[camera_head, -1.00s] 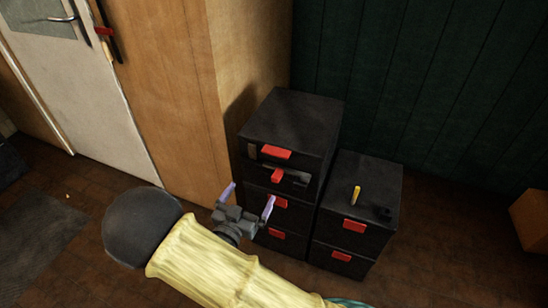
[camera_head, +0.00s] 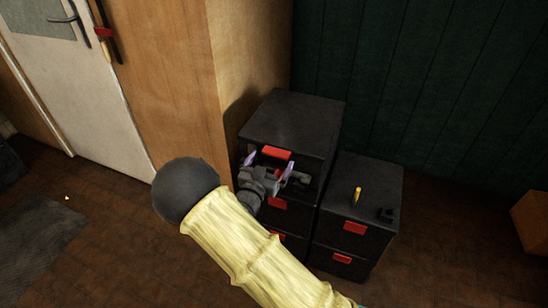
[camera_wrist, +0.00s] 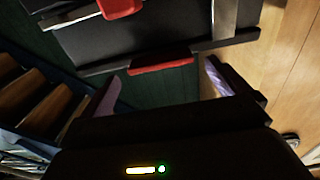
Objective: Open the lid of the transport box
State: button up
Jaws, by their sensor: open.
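A black transport box (camera_head: 293,122) with a red front handle (camera_head: 276,153) tops the taller stack, beside the wooden cabinet. Its lid looks closed from above; I cannot tell exactly where the lid edge runs. My gripper (camera_head: 269,164) is at the front of this stack, just below the red handle, open and empty. In the wrist view, my gripper's two pale purple fingertips (camera_wrist: 162,88) stand apart. A red handle (camera_wrist: 162,62) on a dark box face lies between and beyond them, apparently untouched. My gripper and arm hide part of the stack's front.
A lower black stack (camera_head: 365,185) with red handles stands to the right, with a yellow object (camera_head: 357,196) and a small dark item (camera_head: 386,214) on top. The wooden cabinet (camera_head: 175,75) closely borders the taller stack on the left. Brown floor is free at front left.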

aim_at(274, 155)
jog(key=shift+x, duration=1.6)
jog(key=c, duration=1.3)
jog(key=shift+r, duration=0.15)
